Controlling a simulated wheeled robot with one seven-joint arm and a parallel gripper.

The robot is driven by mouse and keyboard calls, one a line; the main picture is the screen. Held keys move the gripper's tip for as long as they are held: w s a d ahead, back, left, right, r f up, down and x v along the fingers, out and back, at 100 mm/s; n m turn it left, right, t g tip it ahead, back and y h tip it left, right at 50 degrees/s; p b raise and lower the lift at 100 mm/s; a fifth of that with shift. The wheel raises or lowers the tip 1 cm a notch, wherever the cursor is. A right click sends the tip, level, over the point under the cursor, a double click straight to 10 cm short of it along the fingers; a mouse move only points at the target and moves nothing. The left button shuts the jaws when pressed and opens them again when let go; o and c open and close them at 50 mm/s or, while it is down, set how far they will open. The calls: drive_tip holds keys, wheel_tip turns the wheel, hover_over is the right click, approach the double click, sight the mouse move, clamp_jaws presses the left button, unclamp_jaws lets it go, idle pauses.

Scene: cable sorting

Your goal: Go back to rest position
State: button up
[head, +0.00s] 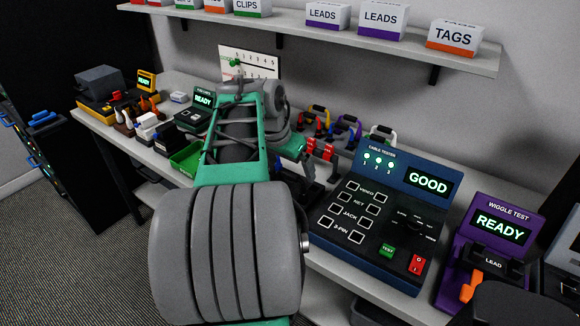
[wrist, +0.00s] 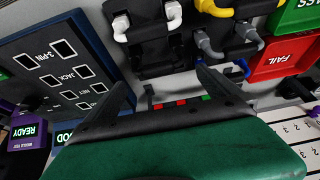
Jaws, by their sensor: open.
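My gripper (wrist: 163,82) shows in the wrist view with its two dark fingers spread apart and nothing held between them. The fingers are over the bench, beside the blue cable tester (wrist: 65,70) and near black holders with white, grey and yellow cable ends. In the head view my green and grey arm reaches out over the bench and hides much of its middle; the fingers cannot be made out clearly there. The cable tester (head: 372,215) stands right of my arm, its screen reading GOOD and three green lights lit.
A purple wiggle tester (head: 490,250) reading READY stands at the right. A shelf (head: 300,22) with labelled boxes runs above the bench. A green tray (head: 187,160) and a small READY device (head: 196,110) are left of my arm.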

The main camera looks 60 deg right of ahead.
drive_tip(key=shift+r+p, duration=1.75)
drive_tip(key=shift+r, duration=0.8)
